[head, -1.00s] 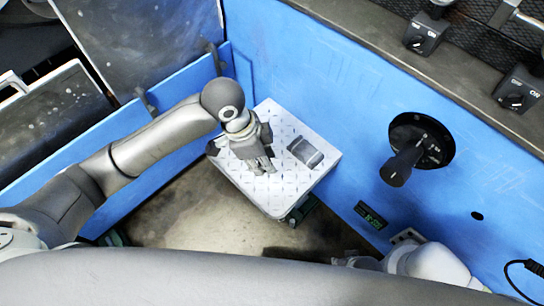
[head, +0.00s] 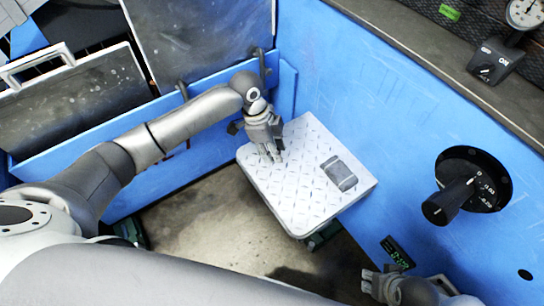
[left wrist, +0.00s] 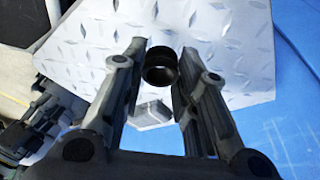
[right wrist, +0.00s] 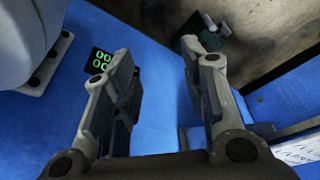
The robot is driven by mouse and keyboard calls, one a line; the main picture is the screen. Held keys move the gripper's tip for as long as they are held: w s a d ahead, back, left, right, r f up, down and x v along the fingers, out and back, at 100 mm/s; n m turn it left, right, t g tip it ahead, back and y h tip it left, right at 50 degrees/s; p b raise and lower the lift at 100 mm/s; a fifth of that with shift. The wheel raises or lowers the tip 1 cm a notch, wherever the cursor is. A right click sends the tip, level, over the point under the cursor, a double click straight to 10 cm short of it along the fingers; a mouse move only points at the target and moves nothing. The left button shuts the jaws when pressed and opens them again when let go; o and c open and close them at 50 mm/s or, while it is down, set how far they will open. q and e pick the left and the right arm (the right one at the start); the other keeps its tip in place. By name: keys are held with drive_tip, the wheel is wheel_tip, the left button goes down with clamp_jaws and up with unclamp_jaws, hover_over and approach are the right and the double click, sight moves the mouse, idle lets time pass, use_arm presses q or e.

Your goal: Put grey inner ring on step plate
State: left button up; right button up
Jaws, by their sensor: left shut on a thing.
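The step plate (head: 290,195) is a pale diamond-tread platform beside the blue wall. My left gripper (head: 271,157) is over its far left part. In the left wrist view, the small dark grey inner ring (left wrist: 161,66) sits between the fingertips of my left gripper (left wrist: 160,62), which is shut on it. The ring's open end faces the camera, with the plate (left wrist: 225,40) behind it. I cannot tell whether the ring touches the plate. My right gripper (head: 374,285) is low near the blue wall; in the right wrist view its fingers (right wrist: 163,55) are apart and empty.
A grey block (head: 339,174) lies on the plate's right part. A black dial knob (head: 450,203) and a green-lit display (head: 397,253) are on the blue wall (head: 365,90). The plate's middle and front are clear.

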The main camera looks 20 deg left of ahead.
use_arm(q)
drive_tip(key=shift+w+a+f, duration=0.2)
drive_tip(key=shift+w+f, duration=0.05)
drive_tip(key=shift+f, duration=0.1)
drive_tip(key=shift+a+f+b, duration=0.1)
drive_tip(key=shift+f+b, duration=0.6)
drive_tip(key=shift+f, duration=0.95)
use_arm(e)
drive_tip(key=shift+w+v, duration=0.15)
drive_tip(key=shift+v, duration=1.2)
drive_tip(key=shift+w+v, duration=0.15)
drive_tip(key=shift+v, duration=1.15)
use_arm(q)
drive_tip(key=shift+f, duration=0.1)
use_arm(e)
drive_tip(key=shift+d+r, duration=0.1)
use_arm(q)
drive_tip(key=o, duration=1)
drive_tip(key=shift+o, duration=0.2)
drive_tip(key=shift+a+r, duration=0.1)
drive_tip(key=shift+r, duration=0.3)
drive_tip(key=p+v, duration=0.3)
drive_tip(key=v, duration=0.8)
drive_tip(key=shift+r, duration=0.2)
use_arm(e)
wheel_tip(320, 180, down, 10)
drive_tip(key=shift+w+f, duration=0.25)
